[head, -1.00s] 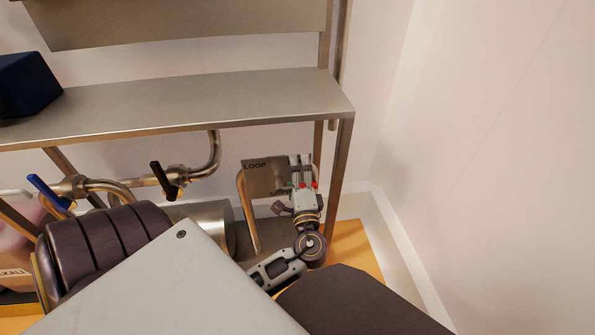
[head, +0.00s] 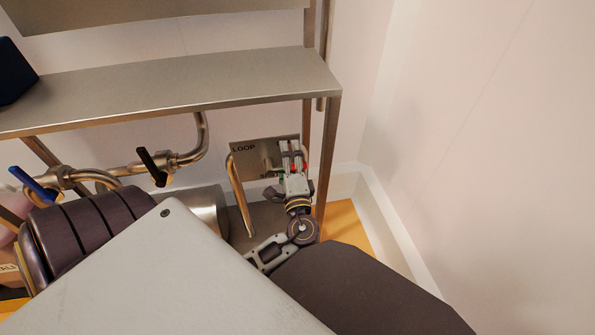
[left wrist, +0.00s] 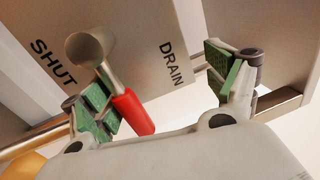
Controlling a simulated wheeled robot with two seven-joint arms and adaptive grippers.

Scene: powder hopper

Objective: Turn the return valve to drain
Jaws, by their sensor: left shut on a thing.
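The return valve's metal plate (head: 250,155) stands below the shelf in the head view, with LOOP readable on it. In the left wrist view its plate (left wrist: 140,30) shows SHUT on the left and DRAIN on the right. The valve lever (left wrist: 127,105) has a round metal hub and a red grip, which points down and right between these two words, nearer DRAIN. My left gripper (head: 290,150) is at the plate's right side. In the left wrist view the left gripper (left wrist: 165,90) has its green-padded fingers either side of the red grip, close against the left one. My right gripper is out of view.
A steel shelf (head: 180,90) overhangs the valve, and its leg (head: 328,165) stands just right of my left gripper. A bent pipe (head: 238,195) is left of it. Black-handled (head: 152,167) and blue-handled (head: 34,184) valves sit further left. A white wall closes the right.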

